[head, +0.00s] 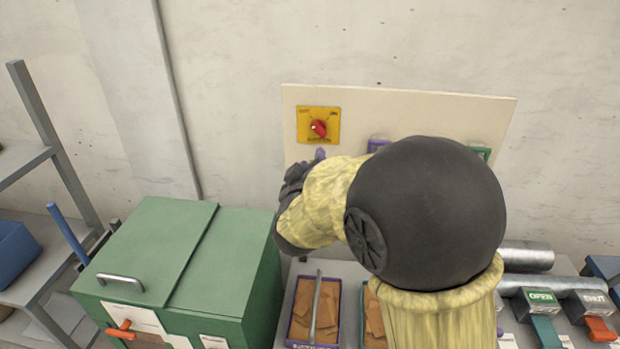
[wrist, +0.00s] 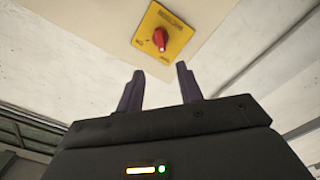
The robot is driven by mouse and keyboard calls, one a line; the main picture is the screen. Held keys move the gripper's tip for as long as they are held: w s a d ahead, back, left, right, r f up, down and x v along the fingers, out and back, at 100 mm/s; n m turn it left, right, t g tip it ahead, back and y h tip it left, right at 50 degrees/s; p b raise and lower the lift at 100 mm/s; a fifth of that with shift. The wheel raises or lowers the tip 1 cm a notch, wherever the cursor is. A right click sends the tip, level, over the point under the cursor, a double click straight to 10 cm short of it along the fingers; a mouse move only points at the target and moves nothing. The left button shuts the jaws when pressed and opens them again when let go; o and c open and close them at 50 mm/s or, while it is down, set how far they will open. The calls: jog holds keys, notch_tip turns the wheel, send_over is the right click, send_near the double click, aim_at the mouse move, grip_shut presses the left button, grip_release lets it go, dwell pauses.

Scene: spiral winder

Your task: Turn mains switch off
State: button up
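The mains switch is a red rotary knob (head: 318,128) on a yellow square plate (head: 303,134), fixed to a cream board (head: 400,104) on the wall. In the head view the knob sits tilted, with lettering at the plate's upper corners too small to read surely. In the wrist view the red knob (wrist: 161,40) lies beyond the fingertips, apart from them. My gripper (wrist: 157,73) is open and empty, its two purple fingers spread below the yellow plate. In the head view my gripper (head: 318,155) is just below the plate, mostly hidden by my arm.
A green cabinet (head: 170,250) stands at the lower left, beside a grey shelf rack (head: 60,160). OPEN (head: 541,297) and SHUT (head: 593,297) levers are at the lower right. My arm hides part of the board.

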jog(key=s, duration=0.3)
jog(key=shift+w, duration=0.1)
jog(key=s+d+f+m+g+y, duration=0.2)
jog(key=s+d+f+m+g, duration=0.15)
jog(key=d+f+g, duration=0.6)
jog(key=s+d+f+m+g, duration=0.2)
jog(key=s+d+f, duration=0.3)
jog(key=s, duration=0.3)
jog(key=s+d+f+m+g+h, duration=0.1)
jog(key=s+d+f+m+g, duration=0.2)
jog(key=s, duration=0.5)
jog(key=d+f+g, duration=0.1)
jog(key=d+f, duration=0.1)
jog(key=d, duration=0.1)
jog(key=shift+s, duration=0.35)
jog(key=shift+r, duration=0.1)
